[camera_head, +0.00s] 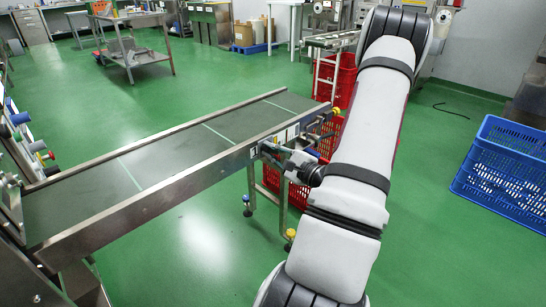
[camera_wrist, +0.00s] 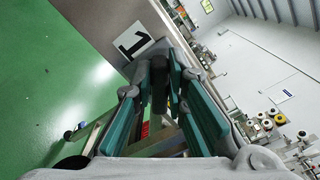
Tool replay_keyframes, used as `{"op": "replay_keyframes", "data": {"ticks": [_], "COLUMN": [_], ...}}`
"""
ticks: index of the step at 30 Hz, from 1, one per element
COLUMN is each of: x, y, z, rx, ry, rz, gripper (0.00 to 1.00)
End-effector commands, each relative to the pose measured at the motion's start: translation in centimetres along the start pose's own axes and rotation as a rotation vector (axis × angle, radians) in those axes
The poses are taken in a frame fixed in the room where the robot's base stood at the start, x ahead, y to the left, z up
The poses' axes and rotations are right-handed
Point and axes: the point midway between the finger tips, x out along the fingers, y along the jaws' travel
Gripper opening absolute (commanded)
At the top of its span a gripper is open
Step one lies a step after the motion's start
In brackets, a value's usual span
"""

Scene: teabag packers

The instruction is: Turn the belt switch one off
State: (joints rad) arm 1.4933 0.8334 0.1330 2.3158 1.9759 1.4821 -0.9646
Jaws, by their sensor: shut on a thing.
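The conveyor (camera_head: 190,152) runs from the lower left to the middle of the head view, with a metal side rail (camera_head: 160,204). My gripper (camera_head: 272,152) is at this rail near the conveyor's far end. In the wrist view its teal finger pads (camera_wrist: 165,92) stand on both sides of a dark switch knob (camera_wrist: 159,84), and the gripper is shut on it. A white label with a black 1 (camera_wrist: 134,45) is on the panel beside the knob. In the head view the gripper covers the switch.
Red crates (camera_head: 283,187) stand under and behind the conveyor's far end. A blue crate (camera_head: 500,163) is on the floor at the right. A metal table (camera_head: 133,50) stands at the back left. Green floor is free in front of the conveyor.

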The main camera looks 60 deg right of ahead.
Motion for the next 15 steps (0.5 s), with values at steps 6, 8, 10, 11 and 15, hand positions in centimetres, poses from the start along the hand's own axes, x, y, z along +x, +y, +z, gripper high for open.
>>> {"op": "replay_keyframes", "data": {"ticks": [6, 8, 10, 11, 15], "x": [-0.01, -0.02, -0.03, -0.03, -0.03], "y": [0.61, 0.68, 0.75, 0.76, 0.83], "z": [-0.2, -0.19, -0.2, -0.19, -0.22], "rx": [-0.205, -0.26, -0.32, -0.346, -0.452], "ry": [-0.001, -0.001, -0.001, -0.001, 0.0], "rz": [0.001, 0.001, 0.002, 0.002, 0.002], "gripper": [0.0, 0.0, 0.0, 0.0, 0.0]}}
